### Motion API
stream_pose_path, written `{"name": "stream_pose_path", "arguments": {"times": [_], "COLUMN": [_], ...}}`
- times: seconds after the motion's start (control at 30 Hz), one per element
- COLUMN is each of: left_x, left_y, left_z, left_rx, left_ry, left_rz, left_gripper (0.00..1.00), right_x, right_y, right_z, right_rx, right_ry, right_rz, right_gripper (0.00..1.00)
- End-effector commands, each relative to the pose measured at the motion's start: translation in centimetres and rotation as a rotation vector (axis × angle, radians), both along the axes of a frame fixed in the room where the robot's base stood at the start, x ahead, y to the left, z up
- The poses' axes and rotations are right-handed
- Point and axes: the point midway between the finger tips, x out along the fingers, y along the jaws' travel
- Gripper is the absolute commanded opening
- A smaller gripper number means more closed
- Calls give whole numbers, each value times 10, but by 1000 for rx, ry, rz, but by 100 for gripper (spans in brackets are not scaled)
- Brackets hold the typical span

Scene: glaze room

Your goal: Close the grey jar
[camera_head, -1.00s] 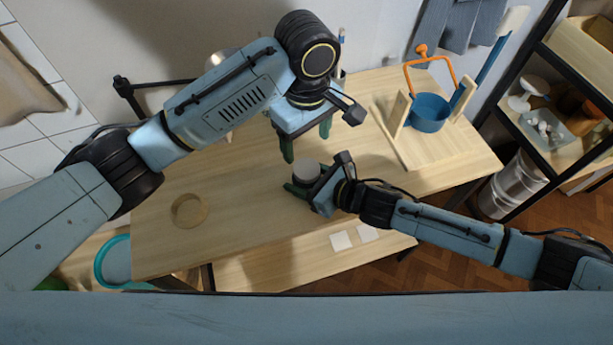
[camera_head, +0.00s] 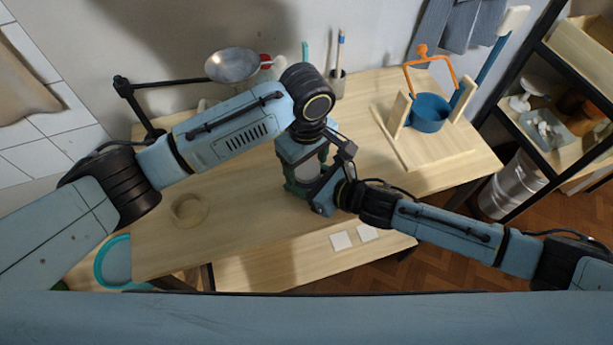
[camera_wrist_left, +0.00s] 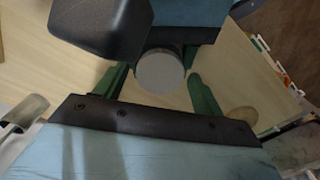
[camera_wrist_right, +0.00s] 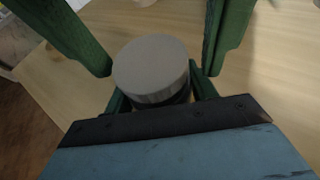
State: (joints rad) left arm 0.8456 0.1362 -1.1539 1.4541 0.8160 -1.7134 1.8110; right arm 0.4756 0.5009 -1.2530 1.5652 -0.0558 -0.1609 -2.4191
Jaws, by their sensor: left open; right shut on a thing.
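The grey jar shows its round, flat grey top in the right wrist view (camera_wrist_right: 150,64), with a darker body partly visible below it. The top also shows in the left wrist view (camera_wrist_left: 160,72) and, partly covered, in the head view (camera_head: 307,168). My right gripper (camera_wrist_right: 160,96) is shut on the jar's body, low down, and the jar stands upright. My left gripper (camera_wrist_left: 157,82) is open above the jar, its green fingers on either side of the grey top with gaps. Most of the body is hidden, and I cannot tell how tight the top sits.
A wooden ring (camera_head: 189,210) lies on the table (camera_head: 240,235) to the left. A blue pot (camera_head: 430,112) with an orange handle stands at the back right. A metal bowl (camera_head: 233,65) and a brush cup (camera_head: 337,84) are at the back. The table's front middle is clear.

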Motion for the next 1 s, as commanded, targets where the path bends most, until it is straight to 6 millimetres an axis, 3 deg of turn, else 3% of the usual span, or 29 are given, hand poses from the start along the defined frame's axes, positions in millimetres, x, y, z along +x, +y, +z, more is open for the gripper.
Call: {"name": "stream_pose_path", "arguments": {"times": [0.13,0.47,0.57,0.83,1.0], "left_x": [0,0,0,0,0], "left_y": [0,0,0,0,0], "left_z": [0,0,0,0,0], "left_rx": [0,0,0,1,1], "left_ry": [0,0,0,0,0], "left_rz": [0,0,-12,-257,-286], "left_gripper": [66,23,23,22,22], "right_x": [0,0,0,0,0], "right_y": [0,0,0,0,0], "right_z": [0,0,0,0,0], "right_rx": [0,-1,-1,-1,-1], "right_ry": [0,1,1,0,0], "right_rz": [0,0,0,-1,-1], "right_gripper": [0,0,0,0,0]}}
